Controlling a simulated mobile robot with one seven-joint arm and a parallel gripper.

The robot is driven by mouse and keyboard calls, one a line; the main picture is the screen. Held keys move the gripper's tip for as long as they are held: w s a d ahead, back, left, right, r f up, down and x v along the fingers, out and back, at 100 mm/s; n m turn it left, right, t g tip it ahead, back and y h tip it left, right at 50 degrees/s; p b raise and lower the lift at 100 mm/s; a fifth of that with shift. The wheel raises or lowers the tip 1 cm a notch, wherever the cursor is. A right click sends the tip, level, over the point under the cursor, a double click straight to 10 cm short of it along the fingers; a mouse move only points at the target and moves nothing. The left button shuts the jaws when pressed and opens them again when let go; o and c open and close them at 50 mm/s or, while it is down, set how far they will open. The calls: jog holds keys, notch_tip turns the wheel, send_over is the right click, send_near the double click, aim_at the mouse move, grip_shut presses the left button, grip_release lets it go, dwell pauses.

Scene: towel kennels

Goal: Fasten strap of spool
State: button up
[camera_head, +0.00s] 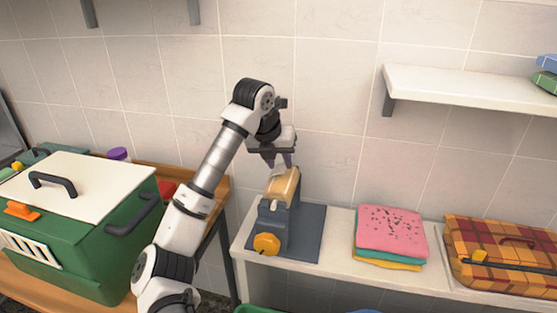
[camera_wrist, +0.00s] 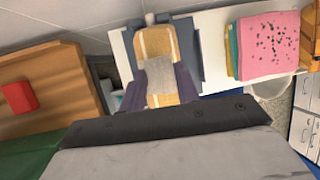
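The spool (camera_head: 285,185) is a tan-yellow roll lying on a blue-grey stand (camera_head: 273,222) with an orange knob (camera_head: 266,244) on its front. In the wrist view the spool (camera_wrist: 155,42) lies straight ahead of my gripper, with a grey patch (camera_wrist: 160,78) across its middle that may be the strap; I cannot tell if it is fastened. My gripper (camera_head: 277,161) points down just above the spool. Its two dark fingers (camera_wrist: 160,90) stand apart, one on each side of the spool in the wrist view. I cannot tell whether they touch anything.
The stand rests on a white shelf (camera_head: 340,262) beside folded towels (camera_head: 390,234) and a plaid case (camera_head: 500,255). A green kennel (camera_head: 85,235) with a white lid stands on a wooden table at left. A wall shelf (camera_head: 470,88) juts out at upper right.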

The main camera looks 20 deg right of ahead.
jog(key=shift+c, duration=1)
jog(key=t+y+b, duration=0.1)
jog(key=s+d+f+y+b, duration=0.1)
jog(key=b, duration=0.1)
jog(key=m+t+y+b, duration=0.1)
jog(key=shift+s+d+f+t+y+b, duration=0.15)
jog(key=shift+d+f+t+y+b, duration=0.15)
jog(key=shift+d+b, duration=0.1)
jog(key=o, duration=0.9)
jog(key=shift+o, duration=0.2)
jog(key=b+v, duration=0.2)
jog(key=v, duration=1.2)
jog(key=shift+f, duration=0.1)
